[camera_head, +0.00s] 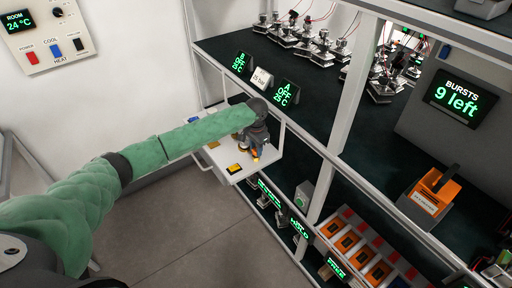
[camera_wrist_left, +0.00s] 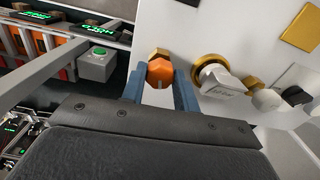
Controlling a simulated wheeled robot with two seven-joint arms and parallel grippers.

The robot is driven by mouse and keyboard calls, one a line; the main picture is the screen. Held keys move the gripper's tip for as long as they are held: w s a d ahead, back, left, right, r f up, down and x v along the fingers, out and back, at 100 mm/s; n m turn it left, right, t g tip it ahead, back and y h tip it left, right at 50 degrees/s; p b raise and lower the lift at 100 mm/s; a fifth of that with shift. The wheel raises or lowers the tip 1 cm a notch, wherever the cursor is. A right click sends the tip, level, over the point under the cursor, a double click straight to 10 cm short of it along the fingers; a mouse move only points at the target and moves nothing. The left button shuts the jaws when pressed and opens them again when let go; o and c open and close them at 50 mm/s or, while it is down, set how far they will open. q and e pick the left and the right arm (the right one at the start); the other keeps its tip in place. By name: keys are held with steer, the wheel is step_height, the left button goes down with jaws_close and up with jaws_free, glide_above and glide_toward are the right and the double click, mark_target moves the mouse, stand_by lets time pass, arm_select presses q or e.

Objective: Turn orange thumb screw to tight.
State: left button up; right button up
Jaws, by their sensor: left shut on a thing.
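The orange thumb screw (camera_wrist_left: 160,72) shows in the left wrist view between the two blue-grey fingers of my left gripper (camera_wrist_left: 160,88). It sits on a brass-coloured base against a white panel (camera_wrist_left: 222,25). My left gripper is shut on it, with one finger on each side. In the head view my left gripper (camera_head: 254,155) is at the white panel (camera_head: 222,157) at the end of my green arm, and the screw is mostly hidden there. I cannot read from the picture how tight the screw is. My right gripper is not in view.
Beside the screw are a brass ring fitting with a white tag (camera_wrist_left: 218,80) and a white knob (camera_wrist_left: 266,99). A grey box with a green button (camera_wrist_left: 98,62) is to the left. Metal shelving (camera_head: 352,85) with devices fills the right; open floor (camera_head: 190,235) lies below my arm.

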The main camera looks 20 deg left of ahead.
arm_select(q)
steer(key=shift+m, duration=1.5)
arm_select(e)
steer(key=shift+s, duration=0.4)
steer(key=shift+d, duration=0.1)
arm_select(q)
steer(key=o, duration=1)
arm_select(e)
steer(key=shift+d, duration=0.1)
arm_select(q)
steer(key=shift+r, duration=0.1)
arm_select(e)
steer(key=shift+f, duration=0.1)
arm_select(q)
steer(key=shift+r, duration=0.15)
step_height(320, 180, up, 6)
steer(key=b, duration=0.3)
steer(key=shift+r, duration=0.7)
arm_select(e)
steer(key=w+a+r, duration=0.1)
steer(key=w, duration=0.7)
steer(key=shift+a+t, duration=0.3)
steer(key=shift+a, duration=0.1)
